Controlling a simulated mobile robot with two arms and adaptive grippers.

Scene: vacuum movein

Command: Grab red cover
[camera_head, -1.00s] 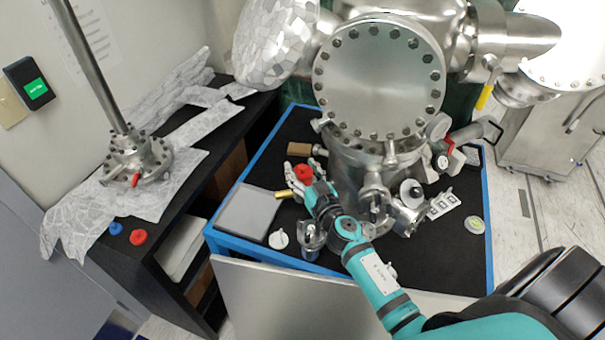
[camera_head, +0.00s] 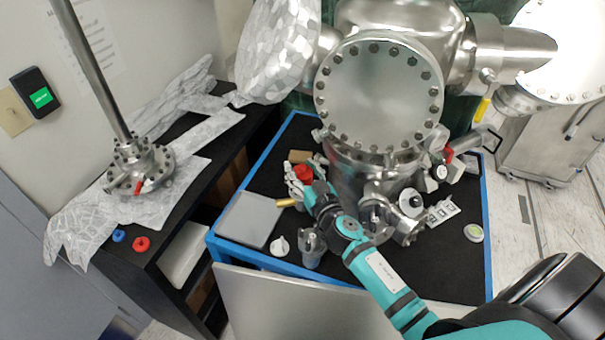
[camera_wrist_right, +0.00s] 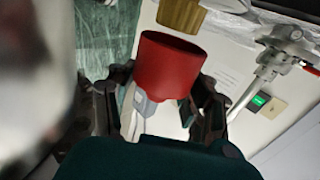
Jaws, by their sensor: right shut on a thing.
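In the right wrist view the red cover (camera_wrist_right: 170,66) is a red cup-like piece between the dark fingers. My right gripper (camera_head: 311,181) is shut on it; its fingers also show on both sides of the cover in the wrist view (camera_wrist_right: 163,100). A pale grey piece shows just below the cover there. My left gripper is not in view.
The steel chamber (camera_head: 378,95) stands close to the right of the gripper. A wooden block (camera_head: 300,156) lies just behind the cover, with a grey flat plate (camera_head: 247,220) to the left.

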